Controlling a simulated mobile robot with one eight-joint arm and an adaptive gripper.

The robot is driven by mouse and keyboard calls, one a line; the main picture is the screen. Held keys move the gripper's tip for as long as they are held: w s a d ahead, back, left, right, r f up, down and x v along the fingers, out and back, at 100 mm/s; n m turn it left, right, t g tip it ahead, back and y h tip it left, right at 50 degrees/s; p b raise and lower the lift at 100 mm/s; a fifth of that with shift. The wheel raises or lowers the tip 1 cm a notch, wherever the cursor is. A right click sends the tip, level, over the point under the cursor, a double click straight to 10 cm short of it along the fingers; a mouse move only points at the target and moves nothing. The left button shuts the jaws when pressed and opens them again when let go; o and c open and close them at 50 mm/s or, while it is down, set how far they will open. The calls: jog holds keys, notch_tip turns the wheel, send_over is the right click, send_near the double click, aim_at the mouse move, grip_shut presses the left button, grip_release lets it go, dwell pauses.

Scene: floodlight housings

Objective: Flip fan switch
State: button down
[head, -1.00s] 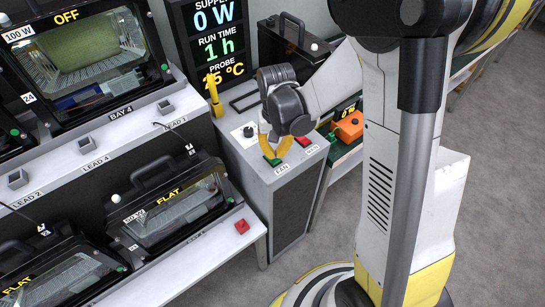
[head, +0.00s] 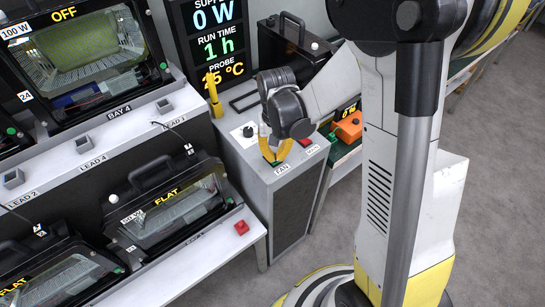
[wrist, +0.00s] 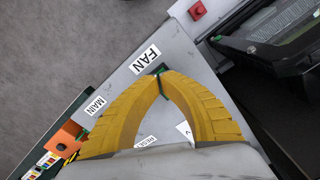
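The fan switch (head: 276,163) is a small green switch on the grey cabinet top, by the FAN label (head: 281,169). In the wrist view the green switch (wrist: 160,70) shows right at my fingertips, which cover part of it. My gripper (head: 274,158) points down at it, with two yellow curved fingers. In the wrist view the fingertips of my gripper (wrist: 161,80) come together at the switch. They look shut; whether they press on it or pinch it I cannot tell.
A red switch (head: 305,142) by the MAIN label sits right of the fan switch. A black knob (head: 248,131) is on the left of the cabinet top. A red button (head: 241,227) is on the lower shelf. An orange box (head: 348,127) stands behind right.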

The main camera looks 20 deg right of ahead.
jog(key=shift+f+b, duration=0.45)
jog(key=shift+f, duration=0.1)
jog(key=shift+r, duration=0.1)
jog(key=shift+r+p, duration=2.5)
jog(key=shift+r, duration=0.95)
jog(key=shift+r, duration=0.15)
jog(key=s+r+n+t+b, duration=0.1)
jog(key=s+r+n+t, duration=0.1)
jog(key=s+r+t, duration=0.5)
jog(key=shift+b+v, duration=0.4)
jog(key=shift+v, duration=4.3)
jog(key=shift+s+f, duration=0.1)
jog(key=shift+s, duration=0.05)
